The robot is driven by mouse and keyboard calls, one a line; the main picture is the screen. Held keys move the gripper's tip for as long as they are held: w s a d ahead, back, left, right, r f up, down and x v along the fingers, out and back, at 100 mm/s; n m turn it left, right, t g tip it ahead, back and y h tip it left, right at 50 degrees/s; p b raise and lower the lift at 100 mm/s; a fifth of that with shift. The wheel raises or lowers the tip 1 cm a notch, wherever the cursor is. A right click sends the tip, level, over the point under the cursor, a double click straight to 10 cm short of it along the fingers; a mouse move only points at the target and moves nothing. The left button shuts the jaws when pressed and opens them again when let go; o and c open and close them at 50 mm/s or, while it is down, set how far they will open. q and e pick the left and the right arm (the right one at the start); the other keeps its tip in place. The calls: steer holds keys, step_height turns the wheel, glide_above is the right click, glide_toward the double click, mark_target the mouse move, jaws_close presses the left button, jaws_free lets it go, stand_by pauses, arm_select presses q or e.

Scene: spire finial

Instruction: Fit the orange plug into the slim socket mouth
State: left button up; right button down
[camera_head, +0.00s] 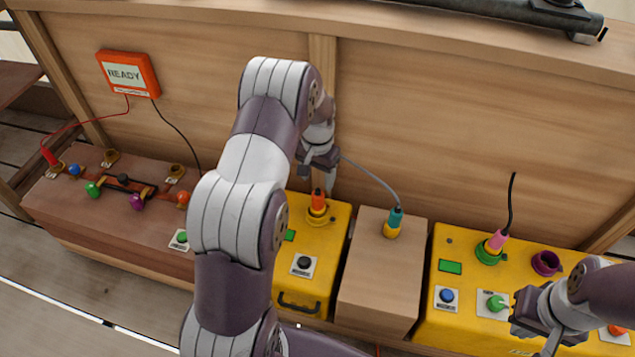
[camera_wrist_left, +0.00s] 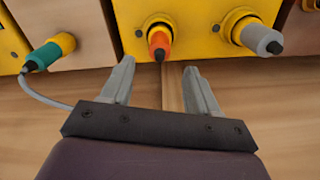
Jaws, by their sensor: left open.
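The orange plug (camera_head: 318,201) stands upright in a yellow round socket (camera_head: 317,217) on the middle yellow box. In the left wrist view the plug (camera_wrist_left: 159,42) shows a dark tip, with the socket's yellow ring (camera_wrist_left: 160,22) around its base. How deep it sits I cannot tell. My left gripper (camera_head: 320,180) is just above the plug. Its two fingers (camera_wrist_left: 158,80) are apart, with the plug beyond the gap between them, not gripped. My right gripper (camera_head: 525,312) is over the right yellow box by a green button; its jaw opening is unclear.
A teal plug (camera_head: 395,219) with a grey cable stands on the wooden block to the right. A grey plug (camera_wrist_left: 262,38) sits beside the orange one. A pink plug (camera_head: 496,241) and an empty purple socket (camera_head: 546,263) are on the right box. A wooden wall rises behind.

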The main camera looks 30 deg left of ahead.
arm_select(q)
steer(key=s+d+r, duration=0.6)
steer(key=r, duration=0.2)
steer(key=s+d+r, duration=0.2)
steer(key=s+d, duration=0.1)
steer(key=s, duration=0.4)
steer(key=s+d+r+t, duration=0.1)
steer(key=s+d, duration=0.2)
steer(key=s, duration=0.4)
steer(key=shift+r, duration=0.4)
